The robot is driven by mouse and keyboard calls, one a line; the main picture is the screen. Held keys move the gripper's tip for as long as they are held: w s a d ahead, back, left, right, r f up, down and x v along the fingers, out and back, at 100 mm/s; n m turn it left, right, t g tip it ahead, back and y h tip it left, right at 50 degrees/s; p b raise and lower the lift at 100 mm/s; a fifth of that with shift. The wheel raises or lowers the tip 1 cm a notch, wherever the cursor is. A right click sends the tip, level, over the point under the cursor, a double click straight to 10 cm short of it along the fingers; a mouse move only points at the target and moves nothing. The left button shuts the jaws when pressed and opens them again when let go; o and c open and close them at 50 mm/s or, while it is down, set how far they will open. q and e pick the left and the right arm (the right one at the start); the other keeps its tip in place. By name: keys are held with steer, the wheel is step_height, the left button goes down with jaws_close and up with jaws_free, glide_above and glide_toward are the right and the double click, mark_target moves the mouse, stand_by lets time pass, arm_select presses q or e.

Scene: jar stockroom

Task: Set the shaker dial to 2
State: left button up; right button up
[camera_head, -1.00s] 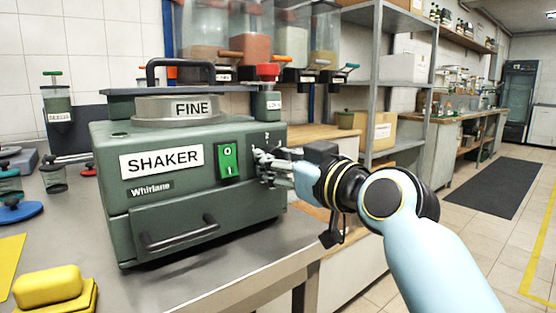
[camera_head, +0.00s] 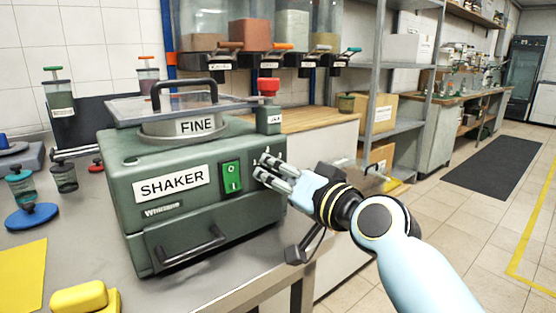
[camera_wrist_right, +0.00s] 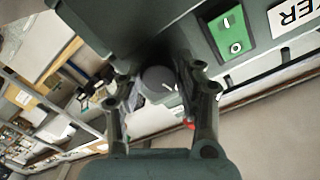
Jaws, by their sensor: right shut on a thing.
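The green shaker (camera_head: 185,195) sits on the metal bench in the head view, with a SHAKER label and a green rocker switch (camera_head: 231,177) on its front. My right gripper (camera_head: 263,171) is at the right end of that front, beside the switch. Its fingers hide the dial in the head view. In the right wrist view the grey round dial (camera_wrist_right: 157,77) with a white pointer mark is between the fingers of my right gripper (camera_wrist_right: 158,84), which is shut on it. I cannot read which number the pointer faces. My left gripper is not in view.
A yellow sponge (camera_head: 79,297) lies at front left. The floor at right is clear.

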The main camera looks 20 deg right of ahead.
steer(key=shift+r+m+p, duration=0.1)
steer(key=shift+m+p, duration=0.8)
steer(key=shift+m, duration=0.5)
steer(key=o, duration=1.2)
steer(key=shift+c, duration=0.2)
